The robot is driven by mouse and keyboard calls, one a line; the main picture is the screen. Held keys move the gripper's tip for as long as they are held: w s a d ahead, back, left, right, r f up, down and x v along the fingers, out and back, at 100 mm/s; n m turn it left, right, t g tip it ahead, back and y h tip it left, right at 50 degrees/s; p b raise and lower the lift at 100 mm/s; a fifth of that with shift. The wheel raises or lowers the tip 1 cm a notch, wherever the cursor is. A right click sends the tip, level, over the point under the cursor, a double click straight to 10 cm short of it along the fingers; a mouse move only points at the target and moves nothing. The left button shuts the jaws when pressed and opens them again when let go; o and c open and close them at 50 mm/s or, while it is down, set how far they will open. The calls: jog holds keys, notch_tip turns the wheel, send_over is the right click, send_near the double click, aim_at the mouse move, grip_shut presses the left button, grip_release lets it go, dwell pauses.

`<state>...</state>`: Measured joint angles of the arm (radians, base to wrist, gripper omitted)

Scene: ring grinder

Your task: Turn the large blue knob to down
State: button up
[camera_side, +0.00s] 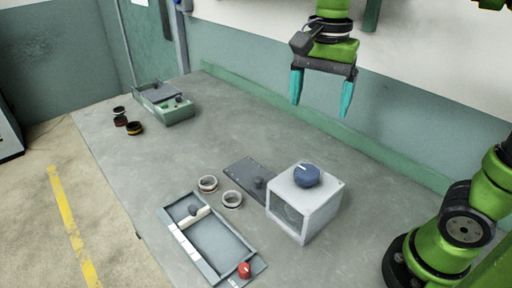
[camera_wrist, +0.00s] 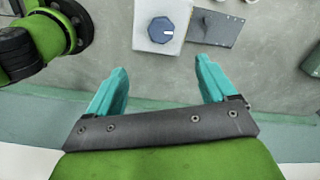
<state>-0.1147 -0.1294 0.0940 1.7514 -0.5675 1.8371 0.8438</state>
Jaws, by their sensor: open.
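The large blue knob (camera_side: 307,175) sits on top of a pale grey box (camera_side: 318,210) at the right of the bench in the side view. A short white mark shows on the knob. My gripper (camera_side: 322,105) hangs above the back of the bench, fingers down, open and empty, apart from the knob. In the wrist view my gripper's teal fingers (camera_wrist: 163,72) are spread wide, below the knob in the picture.
A dark plate with a small knob (camera_side: 244,174) lies beside the box. A tray with a red knob (camera_side: 228,250) and two rings (camera_side: 231,199) lie in front. A green-grey box (camera_side: 170,106) and several dark rings (camera_side: 134,128) stand far left. The bench middle (camera_side: 200,145) is clear.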

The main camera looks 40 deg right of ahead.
jog(key=n, duration=1.3)
send_near(309, 172)
notch_tip(309, 172, down, 9)
jog(key=shift+r, duration=0.15)
jog(key=c, duration=1.1)
jog(key=shift+o, duration=0.2)
jog(key=shift+m, duration=0.4)
jog(key=o, duration=1.1)
jog(key=shift+c, duration=0.2)
